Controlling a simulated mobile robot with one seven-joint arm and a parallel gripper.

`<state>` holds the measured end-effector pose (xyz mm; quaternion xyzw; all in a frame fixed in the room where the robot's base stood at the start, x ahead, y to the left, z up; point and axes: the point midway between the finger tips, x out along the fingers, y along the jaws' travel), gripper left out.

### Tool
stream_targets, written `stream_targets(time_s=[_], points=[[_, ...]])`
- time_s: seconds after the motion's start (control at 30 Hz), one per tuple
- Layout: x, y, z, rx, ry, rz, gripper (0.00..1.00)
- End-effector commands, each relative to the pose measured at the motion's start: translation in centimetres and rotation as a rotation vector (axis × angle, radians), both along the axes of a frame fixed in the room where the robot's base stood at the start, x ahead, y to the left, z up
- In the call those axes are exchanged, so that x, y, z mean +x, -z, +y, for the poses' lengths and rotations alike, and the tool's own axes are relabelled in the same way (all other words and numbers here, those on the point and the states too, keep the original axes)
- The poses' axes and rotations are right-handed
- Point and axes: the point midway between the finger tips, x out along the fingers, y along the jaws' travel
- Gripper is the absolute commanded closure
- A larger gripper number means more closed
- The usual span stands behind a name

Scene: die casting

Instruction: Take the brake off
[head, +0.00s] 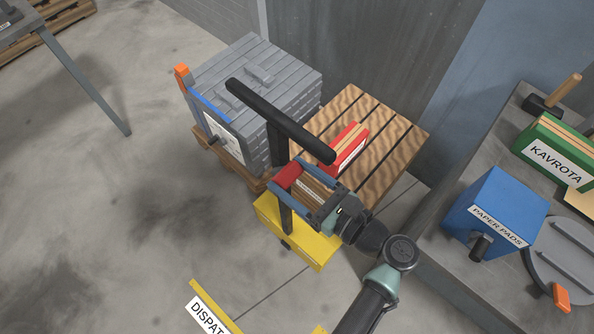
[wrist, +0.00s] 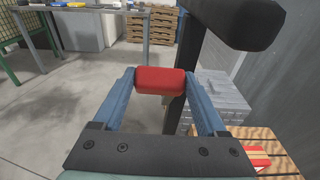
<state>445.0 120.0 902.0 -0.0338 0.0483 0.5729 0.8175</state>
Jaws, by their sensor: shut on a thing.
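A red grip (head: 288,176) sits at the top of a dark upright lever (head: 286,219) at a yellow box-shaped housing (head: 318,252), and looks like the brake handle. My gripper (head: 290,178) has its blue fingers on both sides of the red grip and is shut on it. In the wrist view the red grip (wrist: 160,80) lies crosswise between the two fingertips. Close beside it stands a black post with a thick black push bar (head: 280,120), which also shows in the wrist view (wrist: 240,18). My gripper hides part of the yellow housing.
A stack of grey ingots (head: 262,80) stands on a pallet behind the bar. A slatted wooden top (head: 385,140) carries a red box (head: 345,148). At right is a grey bench (head: 425,235) with a blue paper-pads box (head: 495,205). Open floor lies at left.

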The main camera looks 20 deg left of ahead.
Motion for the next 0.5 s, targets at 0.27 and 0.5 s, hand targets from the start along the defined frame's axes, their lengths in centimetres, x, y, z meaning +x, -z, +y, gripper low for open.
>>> stream_targets(time_s=[0.27,0.5], points=[[0.4,-1.4,1.1,-0.096,0.002,0.040,1.00],[0.5,-1.1,1.4,-0.131,0.000,0.050,1.00]])
